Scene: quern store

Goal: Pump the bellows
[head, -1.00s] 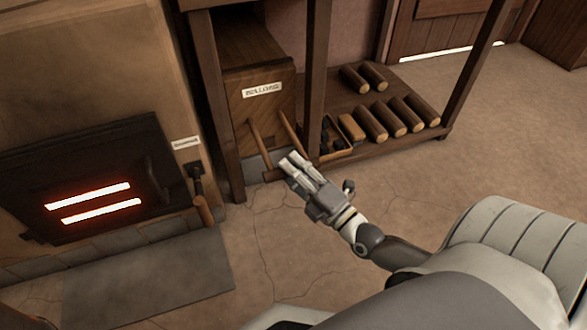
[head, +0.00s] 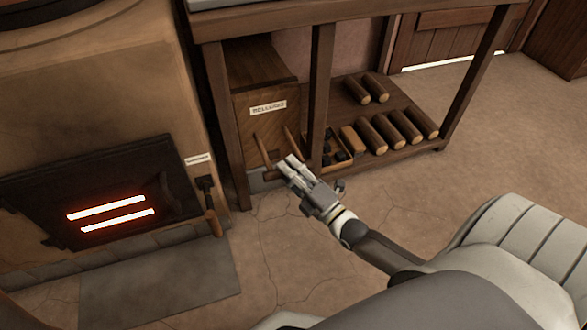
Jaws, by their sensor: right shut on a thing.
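The bellows (head: 262,122) is a wooden box with a white label on its front, standing under the bench just right of the furnace. Two wooden rods come out of its front towards a wooden crossbar handle (head: 270,177). My right gripper (head: 285,166) is shut on this handle, in front of the box and low above the floor. Its fingers hide the right part of the bar, whose left end shows. My left gripper is not in view.
A furnace (head: 95,205) with two glowing slots stands at left, a lever with a wooden grip (head: 211,215) beside it. A bench post (head: 319,95) stands close right of the handle. Several logs (head: 390,130) and a small box of dark lumps (head: 338,157) lie on the lower shelf.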

